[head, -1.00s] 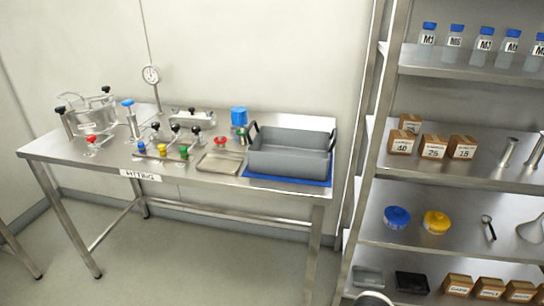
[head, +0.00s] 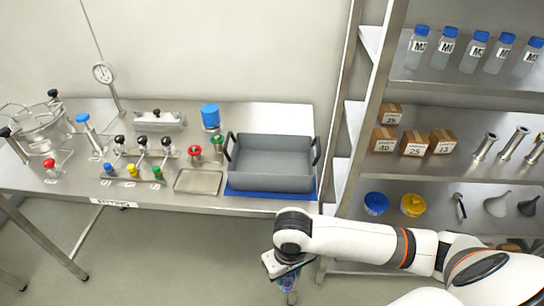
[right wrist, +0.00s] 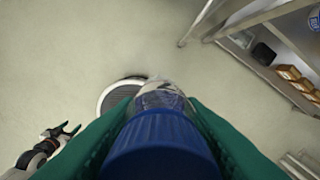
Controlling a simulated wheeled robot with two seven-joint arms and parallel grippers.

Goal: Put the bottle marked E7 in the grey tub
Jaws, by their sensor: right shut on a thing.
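The grey tub (head: 272,183) stands on a blue mat (head: 242,193) at the right end of the steel bench and looks empty. My right gripper (head: 286,277) is below the bench's front edge in the head view, pointing down. It is shut on a blue-capped clear bottle (right wrist: 160,140), which sits between the green fingers in the right wrist view. The bottle's label is partly seen and I cannot read it. My left gripper (right wrist: 63,131) shows at the lower left of the right wrist view, open and empty.
Several blue-capped bottles (head: 445,47) stand on the upper shelf at right. Small boxes (head: 414,142), metal cylinders and blue and yellow lidded pots sit lower. The bench (head: 150,205) holds valves, a shallow tray (head: 198,181) and a gauge. Floor in front of the bench is clear.

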